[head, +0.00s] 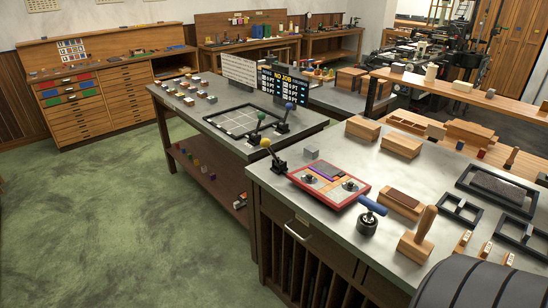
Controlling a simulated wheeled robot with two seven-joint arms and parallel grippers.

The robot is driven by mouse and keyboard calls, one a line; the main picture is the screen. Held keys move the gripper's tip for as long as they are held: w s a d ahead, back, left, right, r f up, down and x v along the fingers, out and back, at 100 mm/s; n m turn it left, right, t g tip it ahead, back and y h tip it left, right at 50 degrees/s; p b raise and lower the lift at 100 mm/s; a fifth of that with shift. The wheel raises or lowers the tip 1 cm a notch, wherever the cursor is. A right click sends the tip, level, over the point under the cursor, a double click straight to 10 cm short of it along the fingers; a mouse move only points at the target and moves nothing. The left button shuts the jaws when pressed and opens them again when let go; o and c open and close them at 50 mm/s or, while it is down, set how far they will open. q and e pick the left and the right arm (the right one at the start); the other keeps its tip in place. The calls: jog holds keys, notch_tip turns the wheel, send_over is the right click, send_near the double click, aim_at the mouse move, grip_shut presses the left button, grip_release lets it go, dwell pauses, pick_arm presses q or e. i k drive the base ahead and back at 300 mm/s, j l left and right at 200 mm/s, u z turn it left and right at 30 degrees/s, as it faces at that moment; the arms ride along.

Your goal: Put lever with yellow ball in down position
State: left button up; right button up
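The lever with the yellow ball (266,142) stands at the back left corner of the near metal-topped table. Its dark rod slants up and to the left from a black base (279,167), so the ball sits higher than the base. A lever with a green ball (261,116) and one with a blue ball (289,106) stand on the table behind, both with the ball above the base. Neither of my grippers is in view.
The near table (330,229) holds a red-framed tray (331,205), a blue-handled tool (373,205), a wooden-handled stamp (416,240) and wooden blocks. The table behind carries a black grid frame (239,123) and a "NO JOB" board (284,84). Green floor (110,220) is clear at left.

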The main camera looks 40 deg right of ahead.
aim_at(265, 143)
jog(key=z, duration=1.15)
